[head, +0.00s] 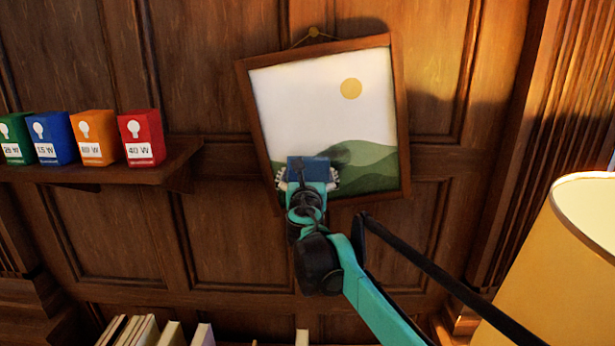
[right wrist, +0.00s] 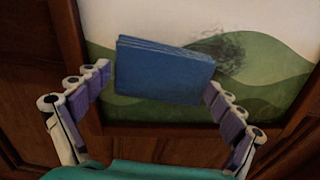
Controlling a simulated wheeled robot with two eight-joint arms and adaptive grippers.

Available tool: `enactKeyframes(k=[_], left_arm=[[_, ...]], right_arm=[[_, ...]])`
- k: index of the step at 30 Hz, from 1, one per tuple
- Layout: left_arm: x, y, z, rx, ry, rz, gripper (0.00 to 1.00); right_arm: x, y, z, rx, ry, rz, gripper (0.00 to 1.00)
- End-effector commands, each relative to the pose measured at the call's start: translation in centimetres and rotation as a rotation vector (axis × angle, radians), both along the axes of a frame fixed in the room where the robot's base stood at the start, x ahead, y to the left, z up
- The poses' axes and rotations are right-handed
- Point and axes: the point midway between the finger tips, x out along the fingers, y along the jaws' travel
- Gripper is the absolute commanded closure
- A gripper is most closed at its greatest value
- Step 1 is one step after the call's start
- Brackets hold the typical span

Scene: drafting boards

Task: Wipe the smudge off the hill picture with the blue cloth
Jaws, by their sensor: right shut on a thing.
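The hill picture (head: 325,95) hangs tilted in a brown frame on the panelled wall, with green hills and a yellow sun. A dark smudge (head: 340,154) lies over the hilltop near the picture's middle; in the right wrist view the smudge (right wrist: 222,47) shows just above and right of the cloth. My right gripper (head: 308,184) is shut on the folded blue cloth (head: 308,167), in front of the picture's lower left. In the right wrist view the cloth (right wrist: 163,70) sits between both fingers. Whether it touches the picture I cannot tell. My left gripper is out of view.
A wooden shelf (head: 110,173) at left holds several coloured bulb boxes, the red one (head: 141,137) nearest the picture. A yellow lampshade (head: 560,265) stands at lower right. Books (head: 135,331) show along the bottom edge. The wall right of the picture is clear.

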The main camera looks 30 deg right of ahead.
Motion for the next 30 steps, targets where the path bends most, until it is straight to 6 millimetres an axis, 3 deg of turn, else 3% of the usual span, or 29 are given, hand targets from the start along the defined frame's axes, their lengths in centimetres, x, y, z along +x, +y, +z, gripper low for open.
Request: enactKeyframes(k=[30], left_arm=[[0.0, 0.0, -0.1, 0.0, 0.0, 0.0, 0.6]], right_arm=[[1.0, -0.6, 0.0, 0.0, 0.0, -0.001, 0.29]])
